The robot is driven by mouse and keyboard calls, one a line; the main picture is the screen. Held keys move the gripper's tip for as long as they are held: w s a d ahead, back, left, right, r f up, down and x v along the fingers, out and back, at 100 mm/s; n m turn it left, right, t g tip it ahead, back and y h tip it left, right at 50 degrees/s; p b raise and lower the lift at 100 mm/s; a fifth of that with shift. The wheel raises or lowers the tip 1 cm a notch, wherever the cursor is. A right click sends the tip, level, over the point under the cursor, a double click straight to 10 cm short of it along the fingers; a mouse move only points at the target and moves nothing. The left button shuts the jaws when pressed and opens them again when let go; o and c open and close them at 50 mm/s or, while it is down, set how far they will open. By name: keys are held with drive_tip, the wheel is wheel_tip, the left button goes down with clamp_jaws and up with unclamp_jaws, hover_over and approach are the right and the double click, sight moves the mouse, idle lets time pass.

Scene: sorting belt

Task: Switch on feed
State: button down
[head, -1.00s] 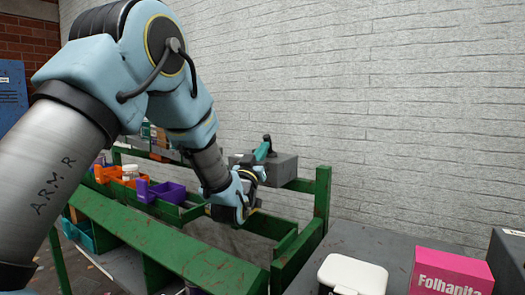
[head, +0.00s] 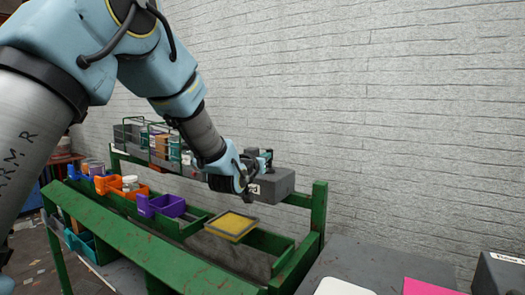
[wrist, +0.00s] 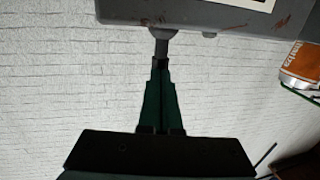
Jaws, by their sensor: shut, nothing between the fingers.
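A grey control box (head: 272,187) with a white label is mounted on the green rail at the back of the belt frame. In the wrist view the box (wrist: 200,15) fills the top edge, and a short grey lever (wrist: 162,42) sticks out of it. The shut teal fingers of my gripper (wrist: 160,64) are at the lever's end, touching or very close. In the head view my gripper (head: 266,157) is at the box's left end and hides much of the lever. I cannot tell the lever's position.
The belt (head: 225,250) runs inside the green frame (head: 150,238). A yellow-topped tray (head: 232,224), a purple bin (head: 162,206) and an orange bin (head: 122,187) sit along it. A grey table (head: 365,250) with a pink box (head: 428,287) is at right.

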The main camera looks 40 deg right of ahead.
sight(270, 150)
drive_tip(key=d+r+g+y+p, duration=0.1)
drive_tip(key=y+p, duration=0.1)
drive_tip(key=shift+w+d+r+m+p, duration=0.2)
drive_tip(key=shift+m+p, duration=0.1)
drive_tip(key=shift+p, duration=0.1)
drive_tip(key=shift+d+f+y, duration=0.1)
drive_tip(key=shift+d+y, duration=0.25)
drive_tip(key=shift+y, duration=0.35)
drive_tip(key=shift+w+d+f, duration=0.1)
drive_tip(key=shift+d, duration=0.2)
drive_tip(key=shift+d+r, duration=0.1)
drive_tip(key=shift+r, duration=0.1)
